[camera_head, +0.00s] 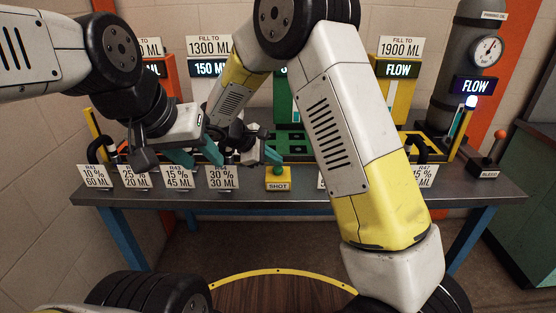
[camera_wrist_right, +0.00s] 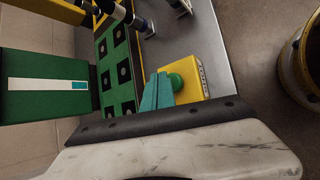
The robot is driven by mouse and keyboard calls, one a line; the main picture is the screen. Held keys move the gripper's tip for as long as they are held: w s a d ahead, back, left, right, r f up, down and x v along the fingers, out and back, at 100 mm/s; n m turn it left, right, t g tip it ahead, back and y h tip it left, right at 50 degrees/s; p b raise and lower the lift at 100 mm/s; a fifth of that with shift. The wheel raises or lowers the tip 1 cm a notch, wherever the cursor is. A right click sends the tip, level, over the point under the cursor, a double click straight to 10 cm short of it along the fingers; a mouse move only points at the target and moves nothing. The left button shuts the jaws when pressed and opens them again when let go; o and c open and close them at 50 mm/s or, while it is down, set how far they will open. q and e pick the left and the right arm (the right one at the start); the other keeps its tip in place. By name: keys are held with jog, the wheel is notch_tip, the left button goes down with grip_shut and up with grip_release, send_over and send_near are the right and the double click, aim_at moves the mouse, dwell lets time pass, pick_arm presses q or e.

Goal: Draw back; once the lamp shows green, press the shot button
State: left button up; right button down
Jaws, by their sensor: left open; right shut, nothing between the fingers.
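The shot button (camera_head: 278,171) is a green knob on a yellow box labelled SHOT at the bench's front edge. It also shows in the right wrist view (camera_wrist_right: 175,82). My right gripper (camera_head: 272,156) is shut and empty, with its teal fingertips just above the button; in the wrist view the fingers (camera_wrist_right: 156,93) appear close beside the knob, and I cannot tell whether they touch. My left gripper (camera_head: 208,151) is open and empty, left of the button above the placards.
The bench (camera_head: 300,199) carries several placards (camera_head: 222,178) along its front. A green panel with dark sockets (camera_wrist_right: 118,70) lies behind the button. A grey tank with a gauge (camera_head: 487,51) and a red-knobbed lever (camera_head: 500,146) stand at the right. My right arm hides the bench's middle right.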

aim_at(275, 169)
jog(key=shift+r, duration=0.3)
jog(key=shift+r, duration=2.4)
